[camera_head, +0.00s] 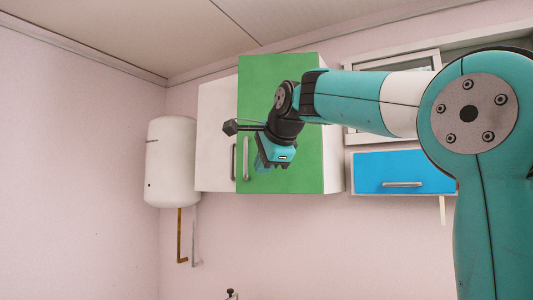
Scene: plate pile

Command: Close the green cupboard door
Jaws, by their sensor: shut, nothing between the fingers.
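The green cupboard door (300,110) is on a white wall cupboard in the middle of the head view. A pale vertical handle (246,158) is near its left edge. The door looks shut or almost shut; from this view alone I cannot tell whether a small gap is left. My gripper (273,165) is in front of the door's lower left part, just right of the handle. It is shut and empty. A dark shadow shows on the door beside it. I cannot tell whether the fingers touch the door. My wrist hides part of the door's middle.
A white cupboard door (215,130) adjoins on the left. A blue-fronted cabinet (375,172) with a handle hangs on the right below a window. The wall below the cupboards is mostly clear.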

